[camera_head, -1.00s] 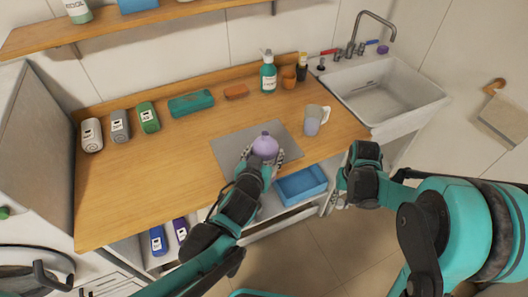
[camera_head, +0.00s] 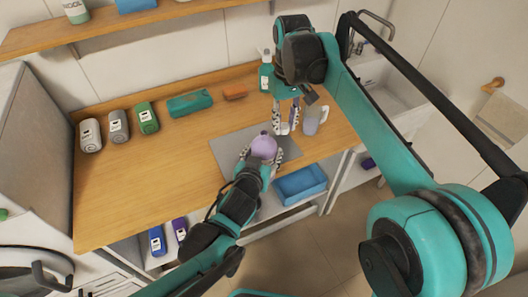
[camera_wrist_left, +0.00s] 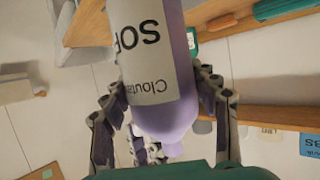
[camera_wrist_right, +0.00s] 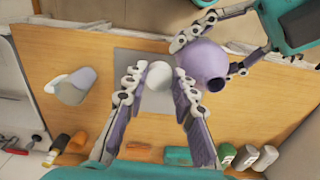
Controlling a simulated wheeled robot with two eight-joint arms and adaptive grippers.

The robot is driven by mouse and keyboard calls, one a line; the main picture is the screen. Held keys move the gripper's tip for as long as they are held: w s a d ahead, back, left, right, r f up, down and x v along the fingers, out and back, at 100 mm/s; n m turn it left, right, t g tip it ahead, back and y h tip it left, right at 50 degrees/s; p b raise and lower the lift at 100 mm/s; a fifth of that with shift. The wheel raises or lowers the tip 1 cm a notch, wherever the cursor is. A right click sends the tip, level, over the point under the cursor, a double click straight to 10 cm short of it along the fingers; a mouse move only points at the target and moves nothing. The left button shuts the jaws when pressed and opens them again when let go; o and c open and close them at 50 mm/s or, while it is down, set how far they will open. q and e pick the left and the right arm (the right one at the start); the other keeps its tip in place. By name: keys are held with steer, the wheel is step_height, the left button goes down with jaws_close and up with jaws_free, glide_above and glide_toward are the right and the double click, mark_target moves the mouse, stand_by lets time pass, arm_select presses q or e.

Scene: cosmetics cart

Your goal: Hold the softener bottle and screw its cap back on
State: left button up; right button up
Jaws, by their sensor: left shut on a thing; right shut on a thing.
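The lilac softener bottle (camera_head: 264,147) stands over the front part of the grey mat (camera_head: 226,153). My left gripper (camera_head: 262,156) is shut around its body from the front. The left wrist view shows its white label (camera_wrist_left: 148,50) between the fingers. In the right wrist view the bottle's top (camera_wrist_right: 200,62) has an uncovered dark opening. My right gripper (camera_head: 286,130) points down over the mat's right part, right of and behind the bottle. It is shut on a small white round cap (camera_wrist_right: 158,76), apart from the bottle. Which way the cap faces is unclear.
A grey-lilac cup (camera_head: 312,122) stands close to the right of my right gripper. A green pump bottle (camera_head: 266,76) is behind it. The counter's left front (camera_head: 130,195) is clear.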

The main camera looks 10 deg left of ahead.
mark_target(265, 134)
steer(key=shift+n, duration=0.9)
steer(key=s+a+r, duration=0.1)
steer(key=r, duration=0.2)
steer(key=s+a+r, duration=0.1)
steer(key=a+r, duration=0.1)
steer(key=s+a+r, duration=0.2)
steer(key=r, duration=0.1)
steer(key=shift+r, duration=0.3)
steer(key=shift+f, duration=0.1)
steer(key=shift+f, duration=1.95)
steer(key=shift+s+d, duration=0.1)
steer(key=shift+f, duration=0.9)
steer(key=shift+f, duration=0.5)
